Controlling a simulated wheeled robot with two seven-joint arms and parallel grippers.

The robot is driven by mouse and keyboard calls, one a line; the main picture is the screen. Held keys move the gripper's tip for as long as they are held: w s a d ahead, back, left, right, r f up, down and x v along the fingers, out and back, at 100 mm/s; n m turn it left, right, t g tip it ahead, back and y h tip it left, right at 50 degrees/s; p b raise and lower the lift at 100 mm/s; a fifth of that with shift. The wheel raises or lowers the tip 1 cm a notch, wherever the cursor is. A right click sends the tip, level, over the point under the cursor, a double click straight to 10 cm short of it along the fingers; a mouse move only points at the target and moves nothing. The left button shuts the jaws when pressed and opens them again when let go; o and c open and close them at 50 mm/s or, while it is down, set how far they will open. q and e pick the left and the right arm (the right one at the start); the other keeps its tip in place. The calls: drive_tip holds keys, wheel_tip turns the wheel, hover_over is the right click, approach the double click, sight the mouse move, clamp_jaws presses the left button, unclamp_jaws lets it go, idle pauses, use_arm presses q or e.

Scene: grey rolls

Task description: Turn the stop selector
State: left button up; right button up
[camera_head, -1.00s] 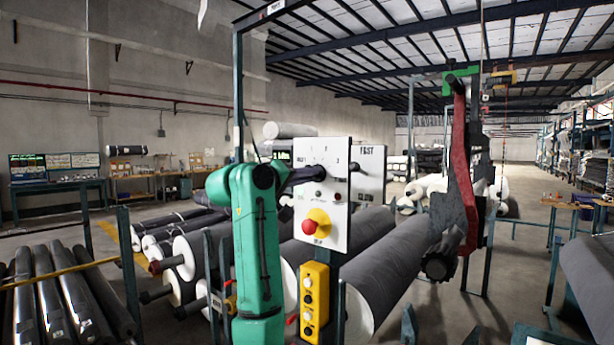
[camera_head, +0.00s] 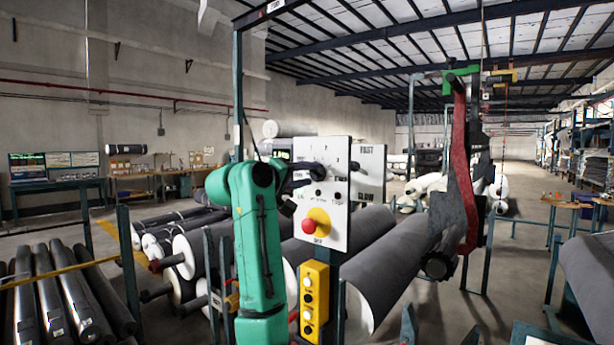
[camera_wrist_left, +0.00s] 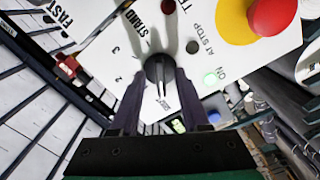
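The stop selector (camera_wrist_left: 160,70) is a black knob on the white control panel (camera_head: 333,214). In the left wrist view it sits between the fingertips of my left gripper (camera_wrist_left: 160,78), one finger on each side and close against it. The printed marks 2, 3, STAND and AT STOP surround the knob. In the head view my left gripper (camera_head: 308,174) reaches from the left to the upper part of the panel and covers part of the knob. My right gripper is not in view.
A red stop button (camera_head: 309,226) on a yellow plate is below on the panel. A yellow button box (camera_head: 314,301) hangs lower. Large grey rolls (camera_head: 398,262) lie behind the panel.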

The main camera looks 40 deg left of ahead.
use_arm(q)
drive_tip(key=shift+s+f+b, duration=0.15)
drive_tip(key=shift+s+b, duration=0.2)
drive_tip(key=shift+s, duration=0.05)
drive_tip(key=s+b, duration=0.5)
drive_tip(key=s, duration=0.8)
drive_tip(key=shift+s+d, duration=0.15)
drive_tip(key=shift+s, duration=0.2)
